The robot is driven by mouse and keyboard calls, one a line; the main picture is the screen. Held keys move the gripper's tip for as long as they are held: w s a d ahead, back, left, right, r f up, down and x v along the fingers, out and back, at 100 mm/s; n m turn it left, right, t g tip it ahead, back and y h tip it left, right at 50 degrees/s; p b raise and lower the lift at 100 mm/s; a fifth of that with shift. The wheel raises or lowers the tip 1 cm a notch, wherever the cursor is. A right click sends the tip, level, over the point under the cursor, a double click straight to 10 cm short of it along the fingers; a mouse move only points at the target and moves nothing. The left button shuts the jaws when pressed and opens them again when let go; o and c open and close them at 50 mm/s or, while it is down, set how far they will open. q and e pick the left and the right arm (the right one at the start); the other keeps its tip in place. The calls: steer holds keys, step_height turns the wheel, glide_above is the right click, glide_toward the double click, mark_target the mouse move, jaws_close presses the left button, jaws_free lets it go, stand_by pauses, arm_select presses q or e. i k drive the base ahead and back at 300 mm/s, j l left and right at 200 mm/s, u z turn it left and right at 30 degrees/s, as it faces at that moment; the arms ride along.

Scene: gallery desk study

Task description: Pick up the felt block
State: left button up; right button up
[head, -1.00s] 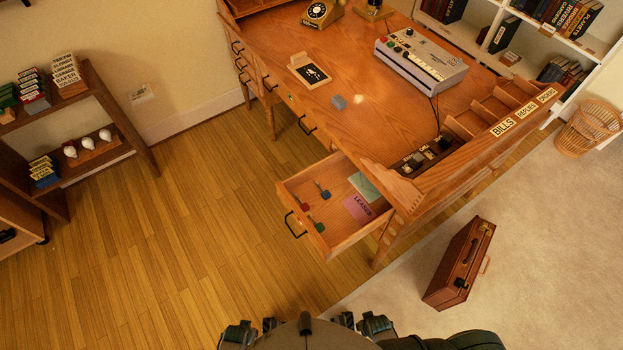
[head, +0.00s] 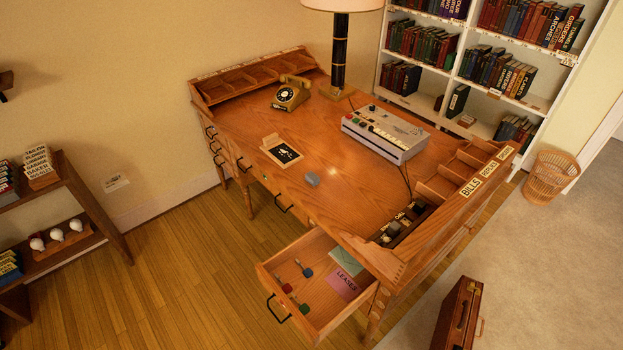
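A small grey block (head: 312,178), which looks like the felt block, lies on the wooden desk (head: 290,128) near its front edge, in the head view. It sits alone, to the right of a small black panel in a wooden holder (head: 283,153). Neither of my grippers is in view, and nothing covers the block.
An open drawer (head: 317,309) with keys and papers sticks out at the desk's front. A grey keyed machine (head: 385,135), a telephone (head: 291,93) and a lamp (head: 339,52) stand behind the block. A briefcase (head: 458,312) stands on the carpet. Desk space around the block is clear.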

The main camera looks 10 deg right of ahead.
mark_target(310, 177)
steer(key=u, duration=1.15)
steer(key=i+j, duration=0.15)
steer(key=i, duration=0.25)
steer(key=i+j, duration=0.2)
steer(key=i, duration=0.2)
steer(key=i+j+z, duration=0.1)
steer(key=i, duration=0.3)
steer(key=i+l+z, duration=0.1)
steer(key=i+z, duration=0.6)
steer(key=z, duration=0.25)
steer(key=i+j+z, duration=0.15)
steer(key=i+z, duration=0.3)
steer(key=i+j+z, duration=0.25)
steer(key=z, duration=0.25)
